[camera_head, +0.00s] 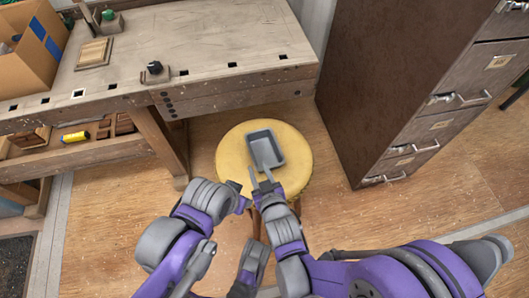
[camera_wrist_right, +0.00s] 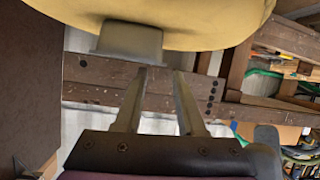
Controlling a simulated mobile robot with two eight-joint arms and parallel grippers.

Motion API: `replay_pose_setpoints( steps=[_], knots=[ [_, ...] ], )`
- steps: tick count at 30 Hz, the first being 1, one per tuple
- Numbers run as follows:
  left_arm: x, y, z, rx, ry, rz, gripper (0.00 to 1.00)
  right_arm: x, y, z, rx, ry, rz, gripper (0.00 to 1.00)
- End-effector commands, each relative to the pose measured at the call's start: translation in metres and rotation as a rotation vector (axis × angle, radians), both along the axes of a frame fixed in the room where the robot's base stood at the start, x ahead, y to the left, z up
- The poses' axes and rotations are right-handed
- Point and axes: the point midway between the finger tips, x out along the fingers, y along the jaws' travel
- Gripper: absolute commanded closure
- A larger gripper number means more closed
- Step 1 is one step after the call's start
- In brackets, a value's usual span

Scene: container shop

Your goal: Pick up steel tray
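The steel tray (camera_head: 279,155) is a small grey rectangular pan, upright and empty, on the round yellow stool top (camera_head: 229,150). In the right wrist view, the picture is upside down and the tray (camera_wrist_right: 130,41) is seen from its side, beyond the fingertips. My right gripper (camera_head: 262,174) is at the tray's near edge, its two fingers (camera_wrist_right: 159,70) apart with nothing between them. Whether a finger touches the tray cannot be told. My left gripper (camera_head: 240,195) is at the stool's near left edge, away from the tray, its finger opening unclear.
A wooden workbench (camera_head: 230,35) stands behind and left of the stool, holding a cardboard box (camera_head: 28,62) and small tools. A dark filing cabinet (camera_head: 363,90) stands close on the right. Wooden floor (camera_head: 100,215) is clear at the left.

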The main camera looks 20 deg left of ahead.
Motion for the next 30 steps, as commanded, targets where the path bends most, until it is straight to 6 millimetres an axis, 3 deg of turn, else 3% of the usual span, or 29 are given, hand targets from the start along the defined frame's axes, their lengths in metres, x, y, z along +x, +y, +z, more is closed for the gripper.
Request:
replay_pose_setpoints(
  steps=[18,25,30],
  knots=[
    [0.002,0.000,-0.015,0.000,0.004,0.000,0.50,0.054,0.047,-0.028,-0.001,0.002,-0.001,0.61],
    [0.002,0.000,-0.015,0.000,0.004,0.000,0.50,0.056,0.048,-0.028,-0.001,0.002,-0.001,0.61],
    [0.002,0.000,-0.015,0.000,0.004,0.000,0.50,0.056,0.048,-0.028,-0.001,0.002,-0.001,0.90]
  ],
)
